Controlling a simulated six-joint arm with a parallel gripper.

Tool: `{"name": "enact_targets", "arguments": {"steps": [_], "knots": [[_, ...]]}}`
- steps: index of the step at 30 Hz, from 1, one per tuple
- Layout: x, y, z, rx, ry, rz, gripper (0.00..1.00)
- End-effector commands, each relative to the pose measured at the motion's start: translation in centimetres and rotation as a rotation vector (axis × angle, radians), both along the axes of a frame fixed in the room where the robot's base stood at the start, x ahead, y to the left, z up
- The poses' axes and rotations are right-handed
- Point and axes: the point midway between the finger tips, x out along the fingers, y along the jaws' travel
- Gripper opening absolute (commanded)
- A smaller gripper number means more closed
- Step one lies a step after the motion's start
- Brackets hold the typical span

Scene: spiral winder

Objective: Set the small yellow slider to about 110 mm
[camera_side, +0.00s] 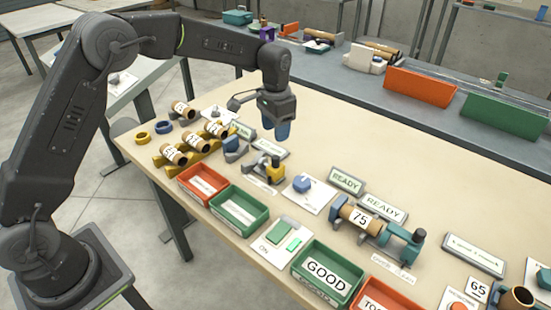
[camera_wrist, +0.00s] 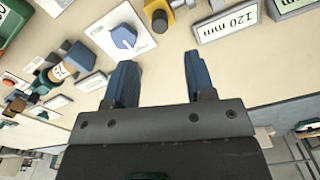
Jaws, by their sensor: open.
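The small yellow slider (camera_side: 275,175) is on a short dark rail near the middle of the table in the side view. In the wrist view a yellow part (camera_wrist: 158,14) shows at the top edge, partly cut off. A display (camera_wrist: 229,22) beside it reads 120 mm, upside down in the wrist view; in the side view it stands behind the slider (camera_side: 271,149). My gripper (camera_side: 276,133) hangs above the table behind the slider, apart from it. In the wrist view its two blue fingers (camera_wrist: 158,75) are spread with nothing between them.
A blue knob (camera_side: 302,185) on a white plate stands right of the slider. A blue device (camera_side: 235,148) is to its left. Red (camera_side: 203,184) and green trays (camera_side: 239,210) lie in front. A winder holding a tube marked 75 (camera_side: 361,218) is further right.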

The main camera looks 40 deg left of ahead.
Motion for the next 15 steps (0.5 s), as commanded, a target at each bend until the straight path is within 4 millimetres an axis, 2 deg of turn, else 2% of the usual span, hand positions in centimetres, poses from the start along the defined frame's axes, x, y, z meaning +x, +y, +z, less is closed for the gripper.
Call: {"name": "enact_targets", "arguments": {"steps": [1,9,15], "knots": [[-0.1,0.0,-1.3,0.001,0.005,0.000,0.50],[-0.1,0.0,-6.7,0.000,0.003,0.001,0.50],[0.0,0.0,-9.3,0.000,0.001,0.001,0.50]]}}
